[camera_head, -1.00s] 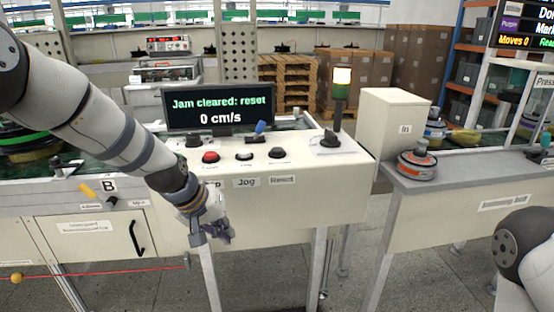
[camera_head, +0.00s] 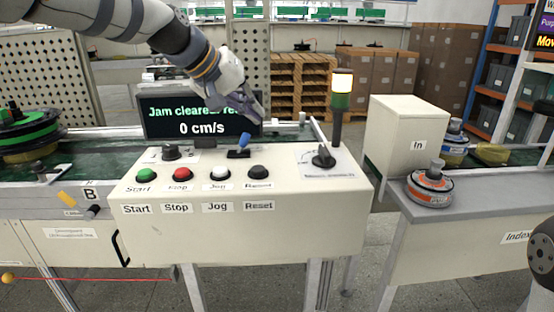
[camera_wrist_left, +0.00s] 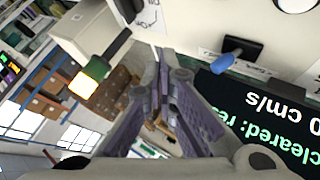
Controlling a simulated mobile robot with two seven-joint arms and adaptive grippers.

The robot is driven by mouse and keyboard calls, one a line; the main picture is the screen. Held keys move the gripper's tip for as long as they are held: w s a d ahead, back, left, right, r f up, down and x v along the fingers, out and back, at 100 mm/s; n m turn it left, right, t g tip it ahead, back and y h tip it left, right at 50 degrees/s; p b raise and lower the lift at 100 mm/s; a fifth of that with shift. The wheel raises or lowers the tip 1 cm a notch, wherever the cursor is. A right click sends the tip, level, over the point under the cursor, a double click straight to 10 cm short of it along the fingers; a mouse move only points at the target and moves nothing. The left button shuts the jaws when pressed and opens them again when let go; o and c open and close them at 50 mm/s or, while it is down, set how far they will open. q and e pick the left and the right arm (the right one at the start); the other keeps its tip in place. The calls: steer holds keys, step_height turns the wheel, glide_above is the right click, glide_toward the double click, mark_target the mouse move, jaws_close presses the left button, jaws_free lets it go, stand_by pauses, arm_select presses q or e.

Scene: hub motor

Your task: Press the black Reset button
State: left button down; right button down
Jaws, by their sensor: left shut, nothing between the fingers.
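The black Reset button (camera_head: 259,172) is the rightmost of the row of buttons on the cream control panel (camera_head: 245,240), above its "Reset" label (camera_head: 259,206). My left gripper (camera_head: 257,115) is shut and empty. It hangs in front of the display's right side, above and behind the Reset button in the head view, apart from it. In the left wrist view its fingers (camera_wrist_left: 166,85) point toward the panel, with the blue lever (camera_wrist_left: 226,61) to their right. The Reset button does not show clearly there.
Green Start (camera_head: 146,175), red Stop (camera_head: 181,174) and white Jog (camera_head: 219,174) buttons stand left of Reset. The blue-tipped lever (camera_head: 244,140), black knob (camera_head: 323,156) and lit signal tower (camera_head: 341,100) stand behind. The display (camera_head: 195,125) reads "Jam cleared: reset", partly covered, and "0 cm/s".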

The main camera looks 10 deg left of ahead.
mark_target(255, 166)
arm_select(q)
steer(key=shift+s+a, duration=0.1)
steer(key=shift+s, duration=0.1)
arm_select(e)
steer(key=shift+s, duration=0.1)
